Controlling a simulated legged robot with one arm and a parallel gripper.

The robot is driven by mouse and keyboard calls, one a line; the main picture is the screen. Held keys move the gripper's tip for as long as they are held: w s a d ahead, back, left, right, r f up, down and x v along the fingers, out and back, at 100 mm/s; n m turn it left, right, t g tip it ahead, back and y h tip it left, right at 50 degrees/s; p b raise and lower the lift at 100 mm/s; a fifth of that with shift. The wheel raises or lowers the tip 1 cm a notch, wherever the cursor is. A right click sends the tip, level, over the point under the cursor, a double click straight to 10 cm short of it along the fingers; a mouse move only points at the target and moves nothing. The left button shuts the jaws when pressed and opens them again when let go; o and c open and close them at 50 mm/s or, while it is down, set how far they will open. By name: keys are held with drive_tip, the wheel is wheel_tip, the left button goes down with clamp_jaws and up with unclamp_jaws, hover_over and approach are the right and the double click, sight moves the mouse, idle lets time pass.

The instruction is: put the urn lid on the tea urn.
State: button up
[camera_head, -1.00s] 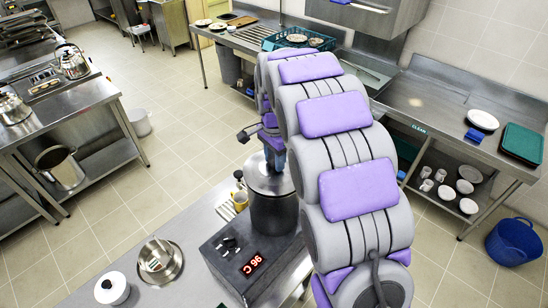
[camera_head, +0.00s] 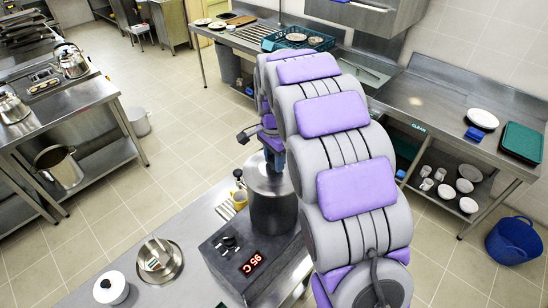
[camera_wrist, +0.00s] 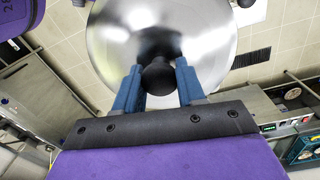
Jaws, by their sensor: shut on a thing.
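The urn lid (camera_head: 262,177) is a shiny round steel disc at the urn's top, partly behind my arm. In the wrist view, the lid (camera_wrist: 115,35) fills the top middle. My gripper (camera_wrist: 158,80) is shut on the lid's black knob, with one blue finger on each side. In the head view, my arm covers part of the urn's right side. I cannot tell whether the lid touches the rim.
A yellow mug (camera_head: 239,199) stands close left of the urn. A steel bowl (camera_head: 160,262) and a white lidded pot (camera_head: 111,288) are farther left on the counter. The counter between bowl and box is clear. A blue tub (camera_head: 512,241) sits on the floor at right.

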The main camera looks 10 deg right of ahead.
drive_tip(key=o, duration=1.3)
drive_tip(key=shift+r, duration=0.1)
wheel_tip(320, 180, up, 17)
drive_tip(key=b, duration=0.2)
drive_tip(key=s+f+n+b, duration=0.4)
drive_tip(key=s+f+b, duration=0.2)
drive_tip(key=s+f, duration=0.4)
drive_tip(key=s+f+n+g+b, duration=0.1)
drive_tip(key=s+f+n+b, duration=0.3)
drive_tip(key=s+f, duration=0.7)
drive_tip(key=s+f+n+b, duration=0.5)
drive_tip(key=s+f+b, duration=0.3)
drive_tip(key=s, duration=0.9)
wheel_tip(320, 180, down, 3)
drive_tip(key=shift+s+a+f+g+b, duration=0.1)
drive_tip(key=shift+a+f+g+b, duration=0.1)
drive_tip(key=shift+g+b, duration=0.15)
